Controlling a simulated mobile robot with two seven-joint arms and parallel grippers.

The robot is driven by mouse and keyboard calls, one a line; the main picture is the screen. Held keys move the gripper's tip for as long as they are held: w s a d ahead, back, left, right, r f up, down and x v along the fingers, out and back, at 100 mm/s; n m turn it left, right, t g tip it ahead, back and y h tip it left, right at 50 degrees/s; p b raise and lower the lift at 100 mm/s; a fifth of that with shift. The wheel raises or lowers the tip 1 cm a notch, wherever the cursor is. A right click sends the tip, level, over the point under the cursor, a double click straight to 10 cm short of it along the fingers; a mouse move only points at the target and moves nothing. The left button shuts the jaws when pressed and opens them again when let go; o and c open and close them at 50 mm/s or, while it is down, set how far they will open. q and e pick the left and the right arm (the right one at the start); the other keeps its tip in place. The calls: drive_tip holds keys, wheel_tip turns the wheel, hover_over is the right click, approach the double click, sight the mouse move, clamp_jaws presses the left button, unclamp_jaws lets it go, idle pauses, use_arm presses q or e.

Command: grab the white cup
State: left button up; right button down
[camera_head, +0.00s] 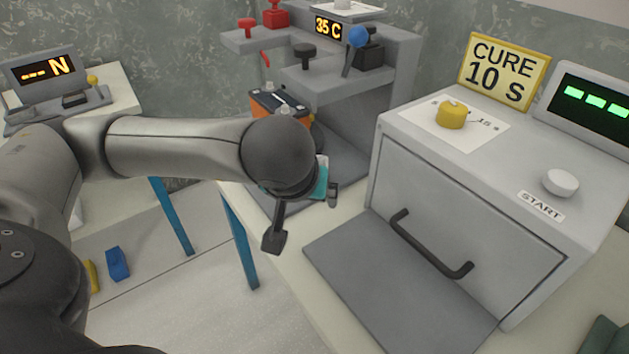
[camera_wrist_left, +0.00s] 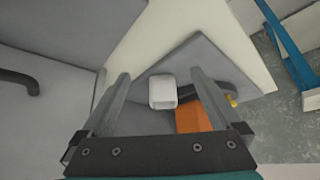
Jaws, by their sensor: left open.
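The white cup (camera_wrist_left: 162,92) shows in the left wrist view as a small pale box-like shape with its open end facing the camera. It lies between the lines of my left gripper's two fingers (camera_wrist_left: 159,78), beyond or near their tips; I cannot tell the exact distance. The fingers are spread and hold nothing. In the head view my left gripper (camera_head: 304,217) hangs at the end of the arm, over the bench edge in front of the grey oven-like box. I cannot make out the cup there; the arm may hide it. My right gripper is in neither view.
An orange battery-like block (camera_head: 268,107) stands behind my left wrist, by a grey press stand (camera_head: 400,65). The grey oven-like box (camera_head: 470,205) has a dark handle and a flat grey plate (camera_head: 400,290) before it. A "CURE 10 S" sign (camera_head: 503,72) stands on top.

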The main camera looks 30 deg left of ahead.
use_arm(q)
drive_tip(key=shift+w+b, duration=0.15)
drive_tip(key=shift+b, duration=0.6)
drive_tip(key=w+a, duration=0.1)
drive_tip(key=w, duration=0.1)
drive_tip(key=w+a, duration=0.1)
drive_tip(key=w, duration=0.2)
drive_tip(key=w+a, duration=0.1)
drive_tip(key=w, duration=0.2)
drive_tip(key=shift+w+a+b, duration=0.1)
drive_tip(key=shift+a+b, duration=0.15)
drive_tip(key=shift+b, duration=0.15)
drive_tip(key=shift+w+a+f+b, duration=0.15)
drive_tip(key=shift+w+f+b, duration=0.2)
drive_tip(key=shift+f, duration=0.15)
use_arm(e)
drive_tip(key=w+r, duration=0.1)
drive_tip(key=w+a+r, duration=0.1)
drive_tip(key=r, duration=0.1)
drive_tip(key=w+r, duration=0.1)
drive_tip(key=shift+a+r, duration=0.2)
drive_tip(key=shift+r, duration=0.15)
use_arm(q)
clamp_jaws()
drive_tip(key=shift+r, duration=0.3)
